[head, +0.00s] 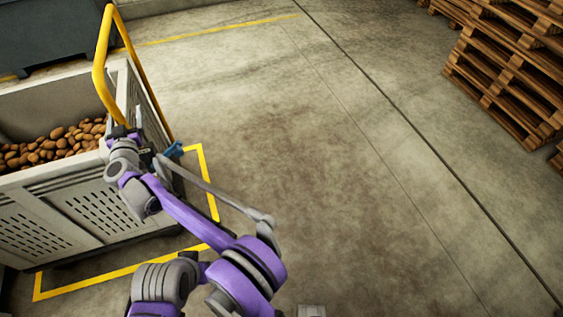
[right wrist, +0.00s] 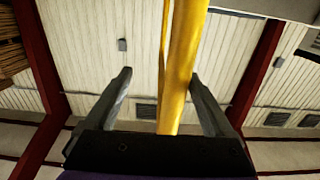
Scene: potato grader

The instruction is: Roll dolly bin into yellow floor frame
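The dolly bin (head: 95,205) is a grey slatted crate of potatoes (head: 55,145) at the left in the head view. A yellow push handle (head: 101,62) rises at its right end. The yellow floor frame (head: 120,272) shows along the bin's near side and right end. Its short left line disappears behind the bin, which extends left past it in the picture; the far part is hidden. My right gripper (head: 122,134) is at the handle. In the right wrist view its fingers (right wrist: 160,92) are apart, with the yellow bar (right wrist: 186,55) between them. My left gripper is not seen.
Stacked wooden pallets (head: 510,75) stand at the upper right. A dark grey container (head: 55,35) stands behind the bin. Another yellow floor line (head: 215,28) runs across the back. The concrete floor (head: 330,140) in the middle is clear.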

